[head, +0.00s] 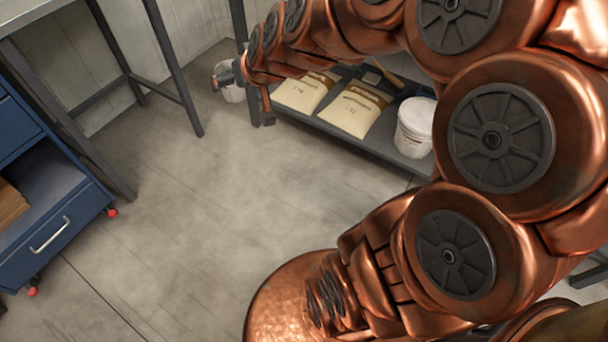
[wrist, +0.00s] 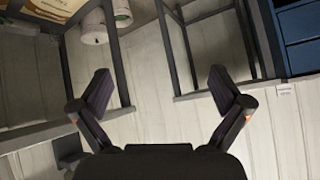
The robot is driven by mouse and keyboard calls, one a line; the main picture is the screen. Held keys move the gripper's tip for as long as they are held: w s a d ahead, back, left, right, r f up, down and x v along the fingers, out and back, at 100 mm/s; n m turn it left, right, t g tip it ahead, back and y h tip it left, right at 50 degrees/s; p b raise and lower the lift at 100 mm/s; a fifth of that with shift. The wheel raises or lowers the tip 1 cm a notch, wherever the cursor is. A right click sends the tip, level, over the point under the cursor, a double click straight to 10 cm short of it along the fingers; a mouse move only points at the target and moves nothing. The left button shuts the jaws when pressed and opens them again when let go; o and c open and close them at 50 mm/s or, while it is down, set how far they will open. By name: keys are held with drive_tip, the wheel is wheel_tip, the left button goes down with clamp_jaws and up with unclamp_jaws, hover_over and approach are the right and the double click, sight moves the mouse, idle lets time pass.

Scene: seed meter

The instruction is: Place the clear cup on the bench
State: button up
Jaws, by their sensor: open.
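No clear cup shows in either view. My gripper (wrist: 163,88) is open in the wrist view, its two dark fingers spread wide with nothing between them. In the head view my copper arm fills the right side and reaches to the upper middle, where the small gripper end hangs in front of a white bucket. A grey-topped table (head: 22,14) with dark metal legs stands at the upper left of the head view; only a corner of its top shows. I cannot tell whether this is the bench.
A low dark shelf (head: 398,158) at the back holds two paper bags (head: 352,109) and a lidded white bucket (head: 415,127). Another white bucket (head: 233,94) stands on the floor. A blue wheeled cabinet (head: 60,235) stands at left. The middle floor (head: 200,220) is clear.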

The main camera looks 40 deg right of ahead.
drive_tip(key=s+a+f+g, duration=0.2)
drive_tip(key=s+g, duration=0.1)
drive_tip(key=s, duration=0.4)
drive_tip(key=s+a+f+n+g, duration=0.1)
drive_tip(key=s+a+f+g, duration=0.1)
drive_tip(key=s, duration=0.6)
drive_tip(key=s+a+f+n+g+y, duration=0.1)
drive_tip(key=s+a+f+g, duration=0.2)
drive_tip(key=s, duration=0.4)
drive_tip(key=shift+s+a+g, duration=0.35)
drive_tip(key=shift+a+g, duration=0.25)
drive_tip(key=shift+g, duration=0.1)
drive_tip(key=s+g, duration=0.1)
drive_tip(key=s, duration=0.1)
drive_tip(key=s+d+g+h, duration=0.1)
drive_tip(key=s, duration=0.2)
drive_tip(key=s+g, duration=0.1)
drive_tip(key=s, duration=0.2)
drive_tip(key=shift+s+d+r, duration=0.25)
drive_tip(key=shift+d+r, duration=0.05)
drive_tip(key=shift+c, duration=0.3)
